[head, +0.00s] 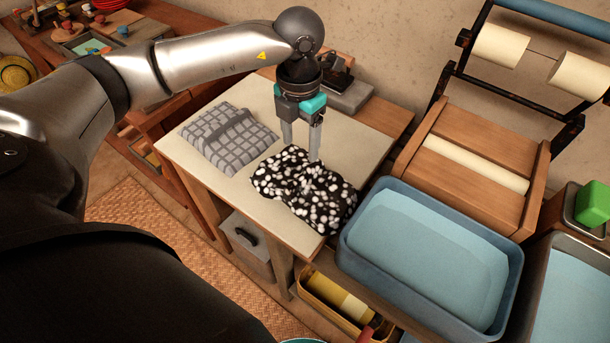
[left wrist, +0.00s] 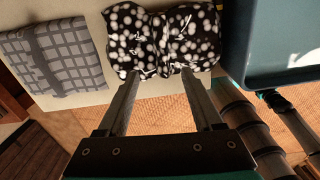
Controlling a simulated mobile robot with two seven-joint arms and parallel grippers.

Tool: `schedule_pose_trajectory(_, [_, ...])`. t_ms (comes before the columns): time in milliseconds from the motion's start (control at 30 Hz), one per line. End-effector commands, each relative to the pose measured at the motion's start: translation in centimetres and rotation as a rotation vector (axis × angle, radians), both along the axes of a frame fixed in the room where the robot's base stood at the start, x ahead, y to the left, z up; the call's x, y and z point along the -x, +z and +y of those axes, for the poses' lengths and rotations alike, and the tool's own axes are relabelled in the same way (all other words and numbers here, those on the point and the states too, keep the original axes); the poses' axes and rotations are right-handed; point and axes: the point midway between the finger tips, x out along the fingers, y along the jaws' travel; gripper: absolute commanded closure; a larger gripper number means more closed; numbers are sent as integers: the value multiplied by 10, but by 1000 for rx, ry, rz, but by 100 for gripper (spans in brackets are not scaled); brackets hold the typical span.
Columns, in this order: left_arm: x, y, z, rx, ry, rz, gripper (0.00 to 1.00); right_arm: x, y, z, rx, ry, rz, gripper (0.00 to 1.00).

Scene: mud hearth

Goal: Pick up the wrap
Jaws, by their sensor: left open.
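The wrap appears to be the black cloth with white dots (head: 308,190), which lies bunched and pinched in the middle on the pale tabletop. It also shows in the left wrist view (left wrist: 140,40). My left gripper (head: 301,146) points down at its far edge, fingers apart. In the left wrist view, the two fingertips (left wrist: 160,76) overlap the wrap's near edge, one on each side of its narrow middle. Nothing is clamped between them. Whether the fingers touch the cloth is not clear. My right gripper is not in view.
A folded grey checked cloth (head: 225,137) lies left of the wrap. A blue basin (head: 348,262) stands close on the right. A wooden press with rollers (head: 470,165) stands behind the basin. A dark object on a grey base (head: 348,97) sits at the table's back.

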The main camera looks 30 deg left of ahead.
Motion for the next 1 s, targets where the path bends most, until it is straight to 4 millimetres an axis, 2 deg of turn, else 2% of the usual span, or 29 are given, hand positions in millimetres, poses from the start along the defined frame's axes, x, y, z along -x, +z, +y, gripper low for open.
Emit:
schedule_pose_trajectory(33, [0, -13, -1, 2, 0, 2, 32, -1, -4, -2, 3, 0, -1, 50])
schedule_pose_trajectory(100, [0, -25, -1, 2, 1, 1, 32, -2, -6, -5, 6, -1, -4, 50])
schedule_pose_trajectory(200, [0, -37, -1, 2, 1, 0, 32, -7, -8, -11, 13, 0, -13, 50])
schedule_pose_trajectory(467, [-1, -51, -2, 3, 0, -1, 32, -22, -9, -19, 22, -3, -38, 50])
schedule_pose_trajectory(733, [-4, -90, -5, 3, 1, 1, 32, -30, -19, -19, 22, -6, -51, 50])
schedule_pose_trajectory(1000, [-4, -95, -5, 3, 0, -1, 32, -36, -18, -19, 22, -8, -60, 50])
